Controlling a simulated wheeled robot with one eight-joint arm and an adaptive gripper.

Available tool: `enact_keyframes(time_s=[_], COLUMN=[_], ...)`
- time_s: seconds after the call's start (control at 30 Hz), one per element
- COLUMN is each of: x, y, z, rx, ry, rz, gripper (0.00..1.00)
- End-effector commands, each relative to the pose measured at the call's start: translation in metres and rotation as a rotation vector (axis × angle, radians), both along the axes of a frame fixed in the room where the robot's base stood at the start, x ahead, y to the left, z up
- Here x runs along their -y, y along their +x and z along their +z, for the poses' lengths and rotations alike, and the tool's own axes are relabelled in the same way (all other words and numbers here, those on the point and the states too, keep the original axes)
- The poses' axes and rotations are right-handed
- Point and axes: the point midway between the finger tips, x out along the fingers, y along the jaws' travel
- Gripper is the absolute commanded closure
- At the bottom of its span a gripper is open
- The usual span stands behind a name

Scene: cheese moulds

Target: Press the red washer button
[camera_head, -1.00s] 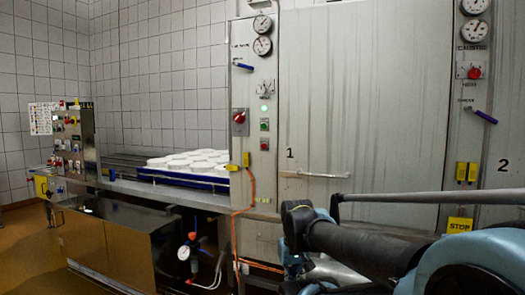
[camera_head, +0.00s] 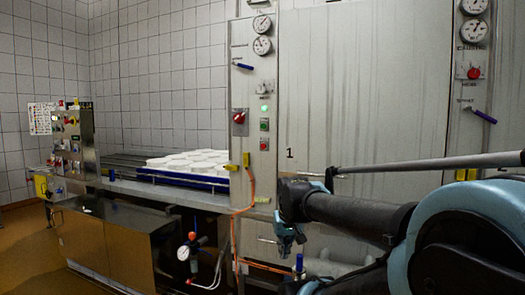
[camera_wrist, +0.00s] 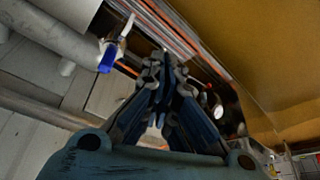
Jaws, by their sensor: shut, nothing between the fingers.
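A small red button (camera_head: 264,143) sits on the grey washer panel left of door 1, under a green button (camera_head: 264,125) and a lit green lamp (camera_head: 264,109). Which control is the washer button is not labelled legibly. My gripper (camera_head: 286,247) is below and right of the red button, apart from the panel, and points downward. In the wrist view my gripper (camera_wrist: 163,62) has its fingers together and holds nothing. The red button is not seen in the wrist view.
A red rotary switch (camera_head: 239,117) is left of the buttons. An orange cable (camera_head: 252,190) hangs below them. White moulds (camera_head: 188,160) lie on a conveyor at left. Pipes (camera_wrist: 60,45) and a blue-handled valve (camera_wrist: 108,57) show in the wrist view.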

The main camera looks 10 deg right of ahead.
Motion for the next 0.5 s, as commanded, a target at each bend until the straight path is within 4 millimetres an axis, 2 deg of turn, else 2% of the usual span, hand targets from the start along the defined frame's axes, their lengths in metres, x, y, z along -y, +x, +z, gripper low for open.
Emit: enact_keyframes(time_s=[0.1,0.5], x=[-0.005,-0.024], y=[0.039,0.165], z=[0.031,0.128], rx=[0.075,0.320], ry=[0.013,0.068], rz=[-0.007,-0.030], gripper=[1.00,1.00])
